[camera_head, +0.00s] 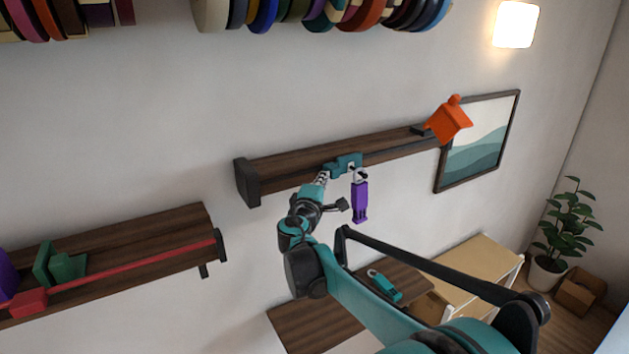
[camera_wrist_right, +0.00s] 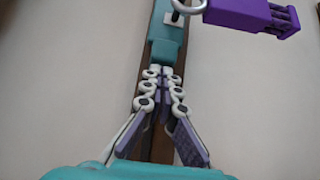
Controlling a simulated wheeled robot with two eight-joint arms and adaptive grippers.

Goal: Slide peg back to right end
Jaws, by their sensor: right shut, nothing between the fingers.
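A teal block, which looks like the peg (camera_head: 348,161), sits at the front edge of the wooden wall shelf (camera_head: 290,167), around its middle. A purple piece (camera_head: 360,203) hangs below it from a metal ring. My right gripper (camera_head: 323,177) is shut and empty, just left of the teal block. In the right wrist view the closed fingertips (camera_wrist_right: 162,70) meet the end of the teal block (camera_wrist_right: 166,50); whether they touch cannot be told. The purple piece (camera_wrist_right: 252,16) shows there at upper right. My left gripper is not in view.
An orange piece (camera_head: 449,122) is at the shelf's right end, overlapping a framed picture (camera_head: 480,140). The front edge between it and the teal block looks clear. A lower left shelf (camera_head: 150,238) holds a red bar and green pieces. A table (camera_head: 345,312) with a teal item stands below.

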